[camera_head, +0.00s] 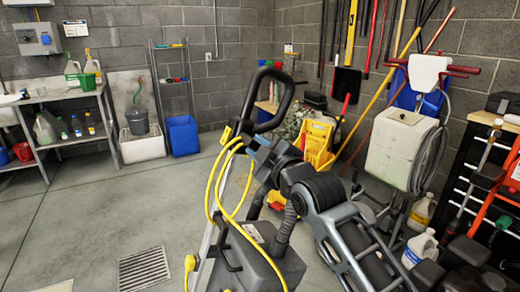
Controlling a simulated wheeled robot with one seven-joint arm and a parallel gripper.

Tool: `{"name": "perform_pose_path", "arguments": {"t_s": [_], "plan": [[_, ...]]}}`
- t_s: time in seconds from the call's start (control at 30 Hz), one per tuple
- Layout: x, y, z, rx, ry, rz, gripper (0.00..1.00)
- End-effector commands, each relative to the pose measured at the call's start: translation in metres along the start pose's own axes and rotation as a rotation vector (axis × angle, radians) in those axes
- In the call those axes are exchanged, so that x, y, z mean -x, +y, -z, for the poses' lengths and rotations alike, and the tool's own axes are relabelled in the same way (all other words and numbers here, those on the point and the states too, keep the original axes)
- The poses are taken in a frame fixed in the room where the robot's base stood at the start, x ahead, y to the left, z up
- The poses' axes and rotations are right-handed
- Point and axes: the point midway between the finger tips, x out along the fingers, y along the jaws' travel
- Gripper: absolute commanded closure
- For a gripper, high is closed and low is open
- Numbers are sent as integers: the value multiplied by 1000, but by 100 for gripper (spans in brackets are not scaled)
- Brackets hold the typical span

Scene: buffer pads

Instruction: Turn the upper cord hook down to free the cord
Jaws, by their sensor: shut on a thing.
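A floor machine stands in front of me, with a grey body (262,268) and a black loop handle (283,80) on a slanted pole. A yellow cord (212,188) hangs in long loops down the pole from just below the handle. The yellow upper cord hook (227,135) is at the top of these loops, small and partly hidden. My gripper (246,139) reaches in from the right and is shut on the hook. Its fingertips are too small to see clearly. The cord still lies over the hook area.
A floor drain (144,269) lies at the lower left, with open concrete floor around it. A yellow mop bucket (316,146) stands behind the machine. A white tank cart (400,148) and jugs (420,248) crowd the right. A metal shelf (62,142) stands far left.

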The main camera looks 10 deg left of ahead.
Motion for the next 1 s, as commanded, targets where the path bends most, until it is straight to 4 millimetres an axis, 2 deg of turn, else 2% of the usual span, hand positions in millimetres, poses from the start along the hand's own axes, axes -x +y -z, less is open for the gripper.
{"name": "perform_pose_path", "arguments": {"t_s": [0.4,0.97,1.0], "plan": [[0,-6,-2,-191,-5,3,100],[0,-7,-2,-220,-6,4,100],[0,-7,-2,-219,-6,4,71]]}}
